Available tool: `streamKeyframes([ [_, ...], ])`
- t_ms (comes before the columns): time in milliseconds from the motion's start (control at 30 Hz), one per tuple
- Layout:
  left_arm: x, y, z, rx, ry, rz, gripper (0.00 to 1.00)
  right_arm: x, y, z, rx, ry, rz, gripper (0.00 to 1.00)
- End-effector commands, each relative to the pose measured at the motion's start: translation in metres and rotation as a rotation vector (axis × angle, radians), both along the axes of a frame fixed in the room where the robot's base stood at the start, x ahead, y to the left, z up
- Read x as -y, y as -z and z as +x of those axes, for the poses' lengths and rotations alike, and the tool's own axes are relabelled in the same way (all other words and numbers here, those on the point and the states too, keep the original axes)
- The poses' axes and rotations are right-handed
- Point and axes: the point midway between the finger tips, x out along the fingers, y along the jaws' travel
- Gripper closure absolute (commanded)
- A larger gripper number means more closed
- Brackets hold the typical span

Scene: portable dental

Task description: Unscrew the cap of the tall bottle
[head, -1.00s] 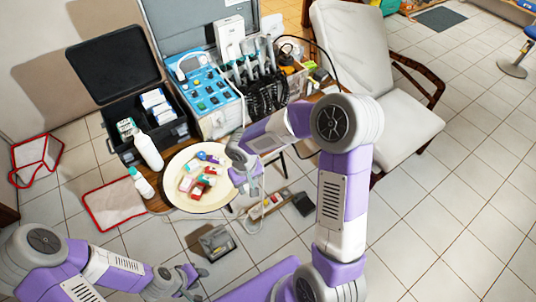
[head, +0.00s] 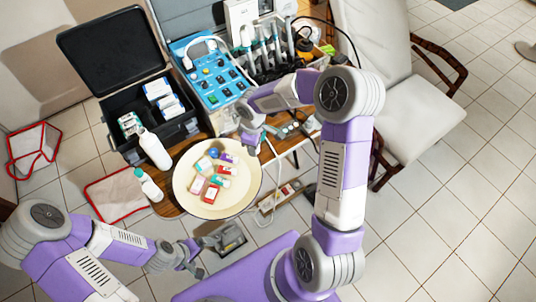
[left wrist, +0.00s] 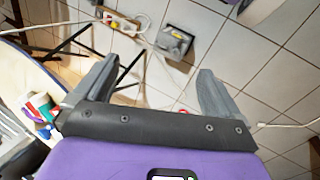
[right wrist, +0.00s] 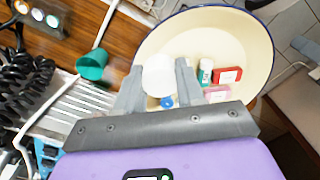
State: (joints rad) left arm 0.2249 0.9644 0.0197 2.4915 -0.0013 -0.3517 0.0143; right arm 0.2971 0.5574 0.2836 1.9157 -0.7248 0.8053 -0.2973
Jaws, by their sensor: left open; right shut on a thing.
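A tall white bottle (head: 154,150) stands upright beside the round cream plate, with a narrow white top (head: 141,132). A shorter white bottle with a teal cap (head: 148,184) stands in front of it. My right gripper (head: 252,145) is at the plate's far right edge, well right of both bottles. In the right wrist view its fingers (right wrist: 158,70) are closed on a white round object (right wrist: 158,78), which I cannot identify. My left gripper (head: 194,260) is low in front of the table; its fingers (left wrist: 155,78) are spread and empty.
The plate (head: 188,200) holds several small coloured boxes and a blue ball. A black open case (head: 140,145) and a blue instrument unit (head: 212,75) stand behind. A teal cup-like piece (right wrist: 92,65) shows in the right wrist view. A chair (head: 400,110) is at right.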

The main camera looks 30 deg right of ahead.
Motion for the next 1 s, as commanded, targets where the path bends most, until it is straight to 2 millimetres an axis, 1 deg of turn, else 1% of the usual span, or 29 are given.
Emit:
streamKeyframes([
  [33, 0.000, 0.006, 0.000, 0.001, 0.000, 0.000, 0.02, 0.006, 0.008, 0.005, -0.001, -0.081, 0.000, 0.99],
  [300, 0.000, 0.024, 0.001, 0.001, 0.000, 0.000, 0.02, 0.040, 0.028, 0.026, -0.001, -0.578, -0.001, 0.99],
  [500, 0.000, 0.034, 0.001, 0.001, 0.000, 0.000, 0.02, 0.063, 0.041, 0.037, -0.002, -0.899, -0.002, 0.99],
  [600, 0.000, 0.037, 0.001, 0.001, 0.000, 0.000, 0.02, 0.071, 0.045, 0.040, -0.003, -1.010, -0.002, 0.99],
  [700, 0.000, 0.039, 0.001, 0.001, 0.000, 0.000, 0.02, 0.076, 0.047, 0.042, -0.003, -1.082, -0.002, 0.99],
  [833, 0.000, 0.041, 0.001, 0.001, 0.000, 0.000, 0.02, 0.078, 0.053, 0.043, -0.004, -1.122, -0.001, 0.99],
  [933, 0.000, 0.045, 0.001, 0.001, 0.000, 0.000, 0.02, 0.078, 0.067, 0.043, -0.005, -1.127, 0.000, 0.99],
  [1000, 0.000, 0.049, 0.001, 0.001, 0.000, 0.000, 0.02, 0.078, 0.081, 0.042, -0.006, -1.125, 0.002, 0.99],
])
